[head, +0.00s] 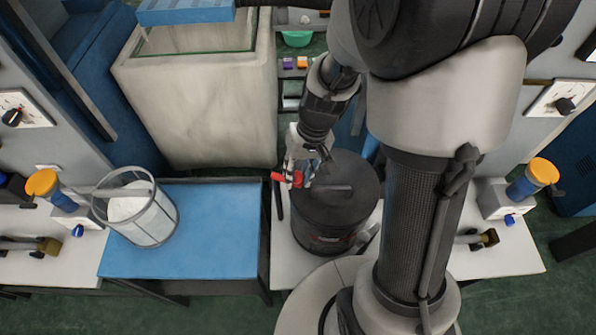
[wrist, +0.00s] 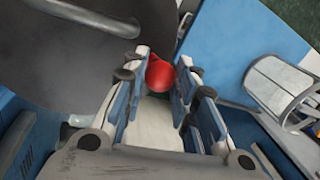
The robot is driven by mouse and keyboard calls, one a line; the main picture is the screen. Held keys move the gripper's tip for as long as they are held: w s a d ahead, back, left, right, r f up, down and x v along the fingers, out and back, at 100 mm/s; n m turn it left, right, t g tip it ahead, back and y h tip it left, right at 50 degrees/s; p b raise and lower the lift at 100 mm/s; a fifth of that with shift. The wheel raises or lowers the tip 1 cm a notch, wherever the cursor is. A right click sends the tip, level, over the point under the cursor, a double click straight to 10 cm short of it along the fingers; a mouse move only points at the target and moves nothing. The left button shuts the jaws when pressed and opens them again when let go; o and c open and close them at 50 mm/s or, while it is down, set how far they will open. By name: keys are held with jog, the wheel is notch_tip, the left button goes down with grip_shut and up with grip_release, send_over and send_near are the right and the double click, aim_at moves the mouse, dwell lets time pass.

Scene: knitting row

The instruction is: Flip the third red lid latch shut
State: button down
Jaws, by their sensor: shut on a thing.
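A black drum (head: 325,238) with a round dark lid (head: 340,185) stands on a pale bench. In the wrist view the lid (wrist: 70,60) fills the upper left, with a bar handle (wrist: 165,60) across it. My gripper (head: 296,176) is at the lid's left edge, shut on a red latch (head: 278,177). In the wrist view the red latch (wrist: 160,75) sits between the tips of my gripper (wrist: 164,68). The latch's lower end and hinge are hidden. The drum's other latches cannot be made out clearly, so I cannot tell which one this is.
A blue-topped table (head: 215,255) at left carries a wire-framed basket (head: 152,228) with white stuff in it. A large pale tank (head: 200,110) stands behind. Orange-topped blue jars (head: 42,183) stand on the benches at both sides.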

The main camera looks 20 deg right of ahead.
jog(key=shift+w+d+n+g, duration=0.25)
jog(key=shift+w+n, duration=0.15)
jog(key=shift+n, duration=0.4)
jog(key=shift+w+d+n+g, duration=0.2)
jog(key=shift+w+n, duration=0.15)
jog(key=shift+n, duration=0.45)
jog(key=c, duration=1.3)
grip_release()
jog(key=shift+r, duration=0.1)
jog(key=r, duration=0.4)
jog(key=d+r, duration=0.1)
jog(key=r, duration=0.2)
jog(key=d+r, duration=0.1)
jog(key=r, duration=0.3)
jog(key=shift+w+d+r, duration=0.15)
jog(key=shift+w+r, duration=0.05)
jog(key=shift+r, duration=0.15)
